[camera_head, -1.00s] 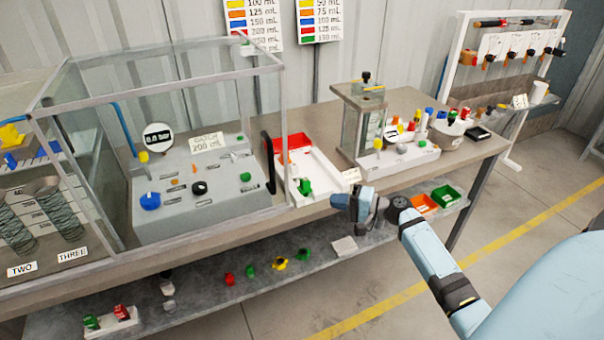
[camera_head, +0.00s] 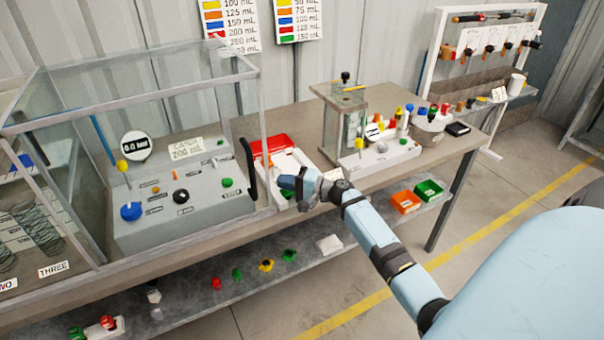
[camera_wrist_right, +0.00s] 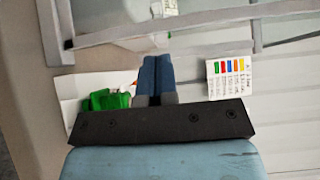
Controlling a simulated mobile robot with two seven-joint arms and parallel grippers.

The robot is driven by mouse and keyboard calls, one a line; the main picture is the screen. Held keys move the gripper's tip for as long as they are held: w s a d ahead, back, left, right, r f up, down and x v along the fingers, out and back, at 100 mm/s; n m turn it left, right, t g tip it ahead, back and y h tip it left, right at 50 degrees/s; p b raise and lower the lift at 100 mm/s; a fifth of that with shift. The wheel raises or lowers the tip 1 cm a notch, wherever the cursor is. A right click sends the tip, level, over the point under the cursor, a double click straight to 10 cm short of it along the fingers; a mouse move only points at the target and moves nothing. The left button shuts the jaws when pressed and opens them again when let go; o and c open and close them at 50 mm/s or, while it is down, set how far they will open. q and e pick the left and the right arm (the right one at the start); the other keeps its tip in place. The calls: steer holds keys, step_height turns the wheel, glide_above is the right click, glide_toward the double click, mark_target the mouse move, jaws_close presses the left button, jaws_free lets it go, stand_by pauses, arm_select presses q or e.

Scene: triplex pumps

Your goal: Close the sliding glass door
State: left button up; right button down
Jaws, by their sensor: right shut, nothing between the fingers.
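The glass enclosure (camera_head: 120,77) with a pale metal frame stands on the bench at the left in the head view, around a grey pump console (camera_head: 180,202). A black upright handle (camera_head: 248,161) is at its right end, by the front right corner. I cannot tell exactly which pane is the sliding door. My right gripper (camera_head: 287,182) is shut and empty, a little right of the handle and apart from it, over the white tray. In the right wrist view its fingers (camera_wrist_right: 155,68) are together, below a frame bar (camera_wrist_right: 180,22). My left gripper is not in view.
A white tray with a red part (camera_head: 271,145) lies right of the enclosure. A green item (camera_wrist_right: 108,99) is close left of the fingers in the wrist view. A glass-column stand (camera_head: 340,87) is farther right. Loose coloured parts (camera_head: 266,265) lie on the lower shelf.

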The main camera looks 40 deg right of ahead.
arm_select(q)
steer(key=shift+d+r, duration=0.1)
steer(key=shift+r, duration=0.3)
arm_select(e)
steer(key=shift+w+a, duration=0.2)
steer(key=shift+a, duration=0.65)
steer(key=shift+a, duration=0.15)
